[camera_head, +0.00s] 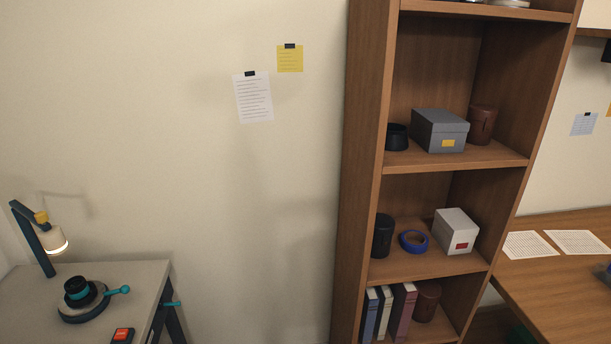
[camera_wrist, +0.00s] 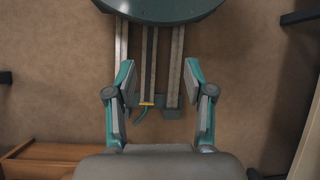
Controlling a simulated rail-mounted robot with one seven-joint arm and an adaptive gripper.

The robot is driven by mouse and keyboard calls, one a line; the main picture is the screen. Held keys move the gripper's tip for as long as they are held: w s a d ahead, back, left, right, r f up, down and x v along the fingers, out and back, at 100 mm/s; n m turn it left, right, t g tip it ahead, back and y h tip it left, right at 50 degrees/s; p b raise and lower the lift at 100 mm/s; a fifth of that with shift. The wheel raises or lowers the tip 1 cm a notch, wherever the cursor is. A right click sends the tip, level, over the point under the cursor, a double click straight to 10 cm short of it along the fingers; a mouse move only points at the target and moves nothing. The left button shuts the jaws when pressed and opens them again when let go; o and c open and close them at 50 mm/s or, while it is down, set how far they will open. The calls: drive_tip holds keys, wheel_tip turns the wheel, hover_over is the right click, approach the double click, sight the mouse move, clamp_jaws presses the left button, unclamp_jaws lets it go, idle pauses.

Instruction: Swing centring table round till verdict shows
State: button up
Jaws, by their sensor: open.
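The centring table (camera_head: 84,308) is a round dark disc on the grey bench at the lower left of the head view. A black lens part with a teal ring (camera_head: 78,290) stands on it, and a teal handle (camera_head: 119,290) sticks out to its right. No verdict can be read from here. My gripper (camera_wrist: 160,78) shows only in the wrist view, open, with nothing between its fingers. It is away from the centring table, which the wrist view does not show.
A lamp (camera_head: 52,238) is lit behind the centring table. A dark device with an orange-red top (camera_head: 123,335) lies at the bench's front. A wooden shelf unit (camera_head: 365,150) with boxes and books stands mid-right. A wooden desk (camera_head: 545,280) with papers is at the right.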

drive_tip(key=s+d+m, duration=0.1)
drive_tip(key=s, duration=0.2)
drive_tip(key=s+d+r+m, duration=0.1)
drive_tip(key=s, duration=0.2)
drive_tip(key=s+d+m, duration=0.1)
drive_tip(key=s, duration=0.3)
drive_tip(key=shift+s+d+r+g, duration=0.1)
drive_tip(key=shift+d+r+g, duration=0.05)
drive_tip(key=shift+d+g, duration=0.15)
drive_tip(key=shift+c, duration=1.4)
drive_tip(key=w+a+f+m+t+y+b, duration=0.1)
drive_tip(key=w+a, duration=0.2)
drive_tip(key=w, duration=0.2)
drive_tip(key=w+a+f+y, duration=0.1)
drive_tip(key=w+a, duration=0.2)
drive_tip(key=w, duration=0.2)
drive_tip(key=w+a+r+m+t+y+b, duration=0.2)
drive_tip(key=w+a+r+y, duration=0.1)
drive_tip(key=w+a, duration=1.35)
drive_tip(key=g+y+b, duration=0.3)
drive_tip(key=y, duration=0.6)
approach(125, 289)
drive_tip(key=shift+n, duration=0.4)
drive_tip(key=x, duration=0.7)
drive_tip(key=w+p+x, duration=0.1)
drive_tip(key=x, duration=0.2)
drive_tip(key=shift+s+a+f, duration=0.15)
drive_tip(key=shift+a+f, duration=0.15)
drive_tip(key=shift+f, duration=0.15)
clamp_jaws()
